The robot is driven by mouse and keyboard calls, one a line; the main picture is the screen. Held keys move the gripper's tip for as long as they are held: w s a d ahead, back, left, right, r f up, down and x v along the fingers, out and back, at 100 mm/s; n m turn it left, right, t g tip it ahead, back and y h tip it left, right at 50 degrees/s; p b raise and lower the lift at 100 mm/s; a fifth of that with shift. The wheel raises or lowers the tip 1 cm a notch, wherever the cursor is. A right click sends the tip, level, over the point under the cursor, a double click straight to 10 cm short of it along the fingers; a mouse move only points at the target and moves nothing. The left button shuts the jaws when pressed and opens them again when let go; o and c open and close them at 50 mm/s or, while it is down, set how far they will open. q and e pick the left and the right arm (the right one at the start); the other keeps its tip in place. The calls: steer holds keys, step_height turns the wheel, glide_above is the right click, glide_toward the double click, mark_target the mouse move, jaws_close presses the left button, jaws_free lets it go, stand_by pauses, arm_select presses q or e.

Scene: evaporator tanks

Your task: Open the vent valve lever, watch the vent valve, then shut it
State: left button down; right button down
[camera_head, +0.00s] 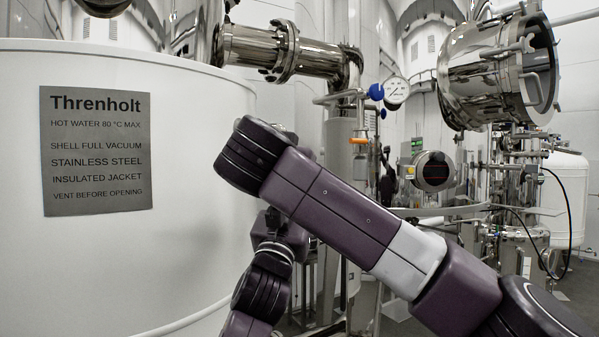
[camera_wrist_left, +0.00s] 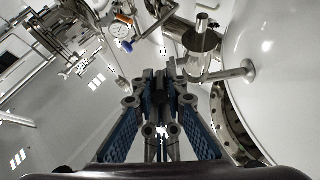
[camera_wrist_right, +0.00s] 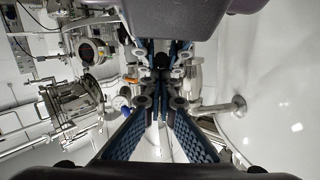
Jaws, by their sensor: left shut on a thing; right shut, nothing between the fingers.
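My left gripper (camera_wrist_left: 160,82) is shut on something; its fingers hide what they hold. A short steel pipe fitting (camera_wrist_left: 201,38) stands just beyond and to the right of the fingertips. My right gripper (camera_wrist_right: 160,76) is shut and empty. It points towards the same steel fitting (camera_wrist_right: 195,75). I cannot make out the vent valve lever for certain in any view. In the head view my right arm crosses in front from the lower right, my left arm shows at lower left, and both grippers are hidden.
The white tank (camera_head: 200,200) with its Threnholt plate (camera_head: 95,150) fills the left. A dial gauge (camera_head: 397,91) with a blue part (camera_head: 376,91) and an orange part (camera_head: 358,141) sit on pipework beyond my arms. A large steel vessel (camera_head: 485,75) stands at the right.

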arm_select(q)
steer(key=shift+s+d+r, duration=0.1)
steer(key=shift+s, duration=0.05)
arm_select(e)
steer(key=shift+w+d+f, duration=0.1)
steer(key=shift+w+f, duration=0.15)
steer(key=shift+f, duration=0.45)
arm_select(q)
steer(key=c, duration=2)
jaws_free()
steer(key=shift+r, duration=0.1)
steer(key=shift+o, duration=0.2)
steer(key=shift+r, duration=0.1)
arm_select(e)
steer(key=shift+w+f, duration=0.15)
steer(key=shift+r, duration=0.25)
